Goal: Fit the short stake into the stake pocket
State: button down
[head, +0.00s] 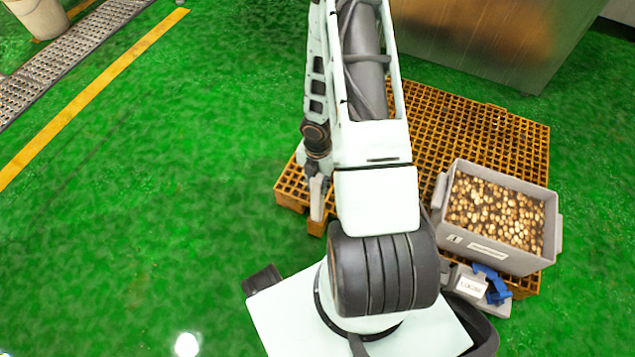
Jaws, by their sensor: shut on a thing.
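My gripper (316,178) points down over the left corner of the orange grid pallet, partly hidden by my arm. It is shut on a slim pale grey piece, which looks like the short stake (317,202) and hangs roughly upright below the fingers. The stake's lower end is close to the pallet's edge; I cannot tell whether it touches anything. I cannot make out the stake pocket; my arm covers much of this part of the pallet.
The orange grid pallet (455,115) lies on the green floor. A grey crate (487,252) full of small brown-and-white pieces stands at its right, with a labelled grey bin and blue item (493,283) in front. A metal cabinet (480,40) stands behind.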

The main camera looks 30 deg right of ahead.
aim_at(318, 177)
jog(key=shift+f+b, duration=1.95)
jog(key=shift+f, duration=0.5)
jog(key=c, duration=1.5)
grip_release()
jog(key=shift+r, duration=0.1)
notch_tip(318, 177, up, 12)
